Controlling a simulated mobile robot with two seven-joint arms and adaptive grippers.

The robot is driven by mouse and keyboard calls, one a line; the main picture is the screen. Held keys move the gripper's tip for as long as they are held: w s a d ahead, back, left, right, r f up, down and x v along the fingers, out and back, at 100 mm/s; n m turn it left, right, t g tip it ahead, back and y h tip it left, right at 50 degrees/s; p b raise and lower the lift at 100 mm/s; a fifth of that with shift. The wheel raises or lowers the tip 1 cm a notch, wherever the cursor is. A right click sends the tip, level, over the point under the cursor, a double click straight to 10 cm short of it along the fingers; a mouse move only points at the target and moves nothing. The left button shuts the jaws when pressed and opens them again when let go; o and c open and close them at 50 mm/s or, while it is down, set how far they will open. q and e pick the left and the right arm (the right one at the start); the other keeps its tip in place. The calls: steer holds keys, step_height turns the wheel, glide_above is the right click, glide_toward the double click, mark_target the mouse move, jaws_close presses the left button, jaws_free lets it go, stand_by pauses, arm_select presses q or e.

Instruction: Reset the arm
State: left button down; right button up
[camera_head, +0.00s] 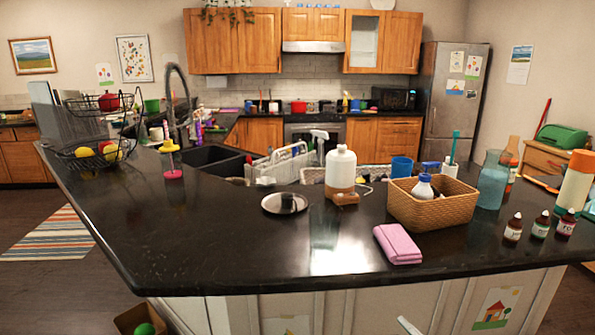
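Neither of my grippers shows in the head view, and no part of my arms can be made out with certainty. The black countertop (190,240) fills the middle of the view. The double sink (207,160) is set into it at the centre left, with a tall dark faucet (172,95) beside it.
A wicker basket (432,211) holding a white bottle stands on the right. Near it are a folded pink cloth (397,244), a large white jug (340,168), a small plate (284,204) and several small brown bottles (513,229). The counter's left front is clear.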

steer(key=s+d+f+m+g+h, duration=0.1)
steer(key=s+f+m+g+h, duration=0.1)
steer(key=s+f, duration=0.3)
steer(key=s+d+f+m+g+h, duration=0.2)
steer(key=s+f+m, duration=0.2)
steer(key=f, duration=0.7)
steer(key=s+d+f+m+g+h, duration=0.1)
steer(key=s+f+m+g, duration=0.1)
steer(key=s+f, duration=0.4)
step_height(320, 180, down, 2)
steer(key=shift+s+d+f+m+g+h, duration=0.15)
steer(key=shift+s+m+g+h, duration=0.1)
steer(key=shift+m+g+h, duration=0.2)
